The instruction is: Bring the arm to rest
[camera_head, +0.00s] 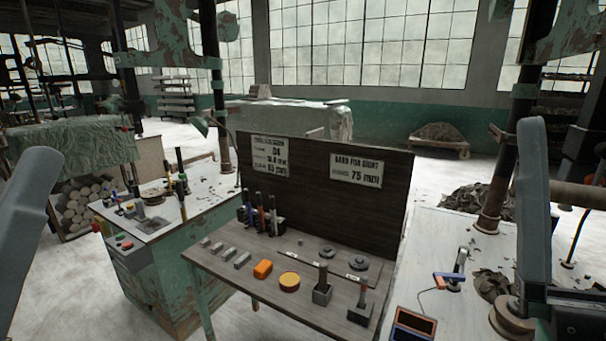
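A grey link of my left arm stands at the left edge of the head view, slanting upward. A grey link of my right arm stands upright near the right edge, in front of the right-hand white table. Neither gripper's fingertips show, so I cannot see what they do or whether they hold anything. Between the arms is a dark wooden bench (222,262) with a tall back board (310,190).
Upright tools stand in a rack (247,214) at the bench's left back. Two dark discs (358,263) and two tool stands (322,294) are at its right. A green machine bench (175,280) is left. A white table (425,262) with an orange-framed device (413,325) is right.

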